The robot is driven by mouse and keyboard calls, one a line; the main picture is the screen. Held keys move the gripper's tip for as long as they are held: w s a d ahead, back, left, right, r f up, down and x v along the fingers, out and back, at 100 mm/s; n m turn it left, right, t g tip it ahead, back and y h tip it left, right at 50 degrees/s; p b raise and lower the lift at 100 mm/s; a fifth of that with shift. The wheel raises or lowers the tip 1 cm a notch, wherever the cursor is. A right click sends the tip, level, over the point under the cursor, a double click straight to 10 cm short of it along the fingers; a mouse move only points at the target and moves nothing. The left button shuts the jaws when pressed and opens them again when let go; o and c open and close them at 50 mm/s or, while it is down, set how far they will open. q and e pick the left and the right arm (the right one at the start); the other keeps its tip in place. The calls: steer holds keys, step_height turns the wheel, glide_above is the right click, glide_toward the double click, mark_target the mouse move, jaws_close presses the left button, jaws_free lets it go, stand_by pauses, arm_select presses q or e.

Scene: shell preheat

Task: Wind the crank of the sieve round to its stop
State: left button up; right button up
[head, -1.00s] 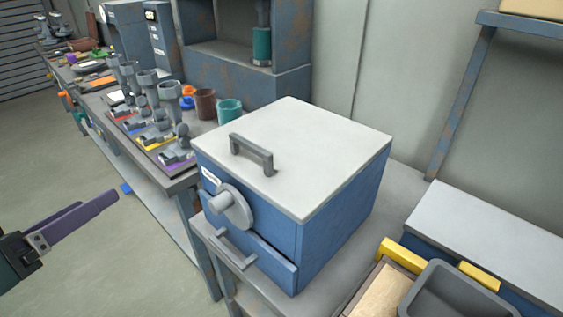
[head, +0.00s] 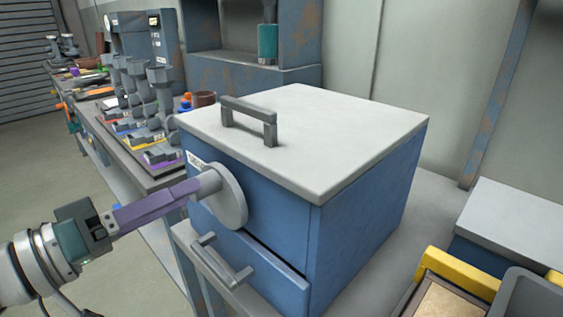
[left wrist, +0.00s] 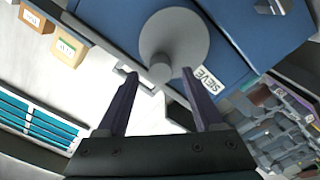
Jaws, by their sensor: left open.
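The sieve is a blue box (head: 365,205) with a white lid (head: 325,130) and a grey lid handle (head: 248,118). Its crank is a grey disc (head: 233,203) on the front face with a short off-centre knob (head: 208,183). The left wrist view shows the disc (left wrist: 175,35), the knob (left wrist: 160,72) and the SIEVE label (left wrist: 207,86). My left gripper (head: 196,187) is open at the knob, its purple fingers (left wrist: 158,76) on either side of the knob's end. I cannot tell whether they touch it. My right gripper is out of view.
Below the crank is a drawer with a grey bar handle (head: 222,262), close under my left gripper. A workbench (head: 135,172) with several grey fixtures runs off at the left. A yellow-edged tray (head: 455,272) and a white-topped blue box (head: 515,225) stand at the right.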

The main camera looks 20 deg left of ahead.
mark_target(211, 202)
arm_select(q)
steer(key=shift+x, duration=1.65)
steer(key=shift+c, duration=0.4)
jaws_close()
